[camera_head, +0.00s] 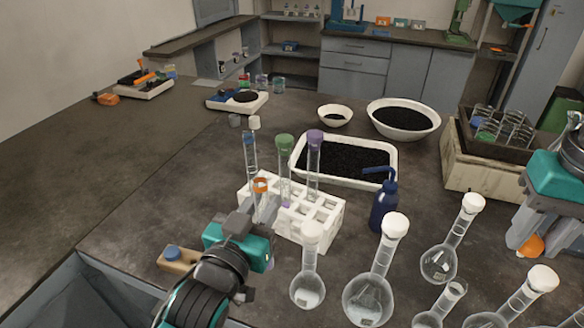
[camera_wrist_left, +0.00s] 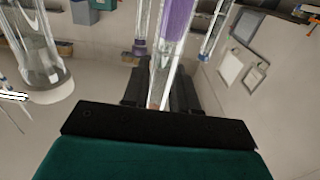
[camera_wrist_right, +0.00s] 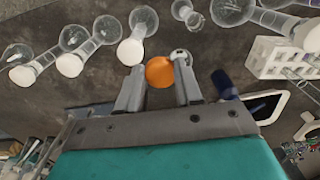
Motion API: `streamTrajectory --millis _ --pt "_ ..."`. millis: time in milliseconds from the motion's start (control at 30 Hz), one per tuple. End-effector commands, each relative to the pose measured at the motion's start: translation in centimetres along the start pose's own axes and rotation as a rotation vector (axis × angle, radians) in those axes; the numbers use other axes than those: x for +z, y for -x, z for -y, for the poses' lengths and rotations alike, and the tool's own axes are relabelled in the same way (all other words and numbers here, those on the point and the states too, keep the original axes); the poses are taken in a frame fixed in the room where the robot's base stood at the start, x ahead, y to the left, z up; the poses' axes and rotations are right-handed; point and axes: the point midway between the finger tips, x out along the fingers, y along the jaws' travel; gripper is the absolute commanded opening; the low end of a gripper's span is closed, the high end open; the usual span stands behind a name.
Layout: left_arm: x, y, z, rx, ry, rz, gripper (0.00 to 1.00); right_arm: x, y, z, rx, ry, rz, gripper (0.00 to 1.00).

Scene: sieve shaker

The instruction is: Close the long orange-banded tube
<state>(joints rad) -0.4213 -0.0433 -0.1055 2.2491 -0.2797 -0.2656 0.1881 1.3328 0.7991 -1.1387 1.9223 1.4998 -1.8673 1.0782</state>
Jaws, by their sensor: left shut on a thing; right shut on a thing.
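The orange-banded tube (camera_head: 264,208) is clear glass, with its orange band at the top, at the left front corner of the white rack (camera_head: 322,222). My left gripper (camera_head: 250,222) is shut on it; the left wrist view shows clear glass (camera_wrist_left: 160,84) between the fingers. I cannot tell whether the tube rests in the rack. An orange cap (camera_head: 532,245) is at the far right, held well apart from the tube. My right gripper (camera_wrist_right: 160,88) is shut on this cap, which shows round between its fingertips in the right wrist view (camera_wrist_right: 160,71).
Blue-, green- (camera_head: 285,165) and purple-capped (camera_head: 314,155) tubes stand in the rack. Several white-stoppered flasks (camera_head: 368,300) and a dark blue wash bottle (camera_head: 384,208) stand between my grippers. A tray of black grains (camera_head: 392,182) lies behind.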

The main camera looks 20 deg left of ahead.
Motion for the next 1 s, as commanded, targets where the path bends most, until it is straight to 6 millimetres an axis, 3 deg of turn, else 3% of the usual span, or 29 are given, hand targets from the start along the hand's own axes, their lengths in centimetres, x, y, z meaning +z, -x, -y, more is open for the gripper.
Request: streamTrajectory --millis 1000 --pt "-2.4 -3.6 -4.0 0.392 -0.006 -0.004 0.00 0.0 0.0 0.0 0.000 0.001 0.000 0.07"
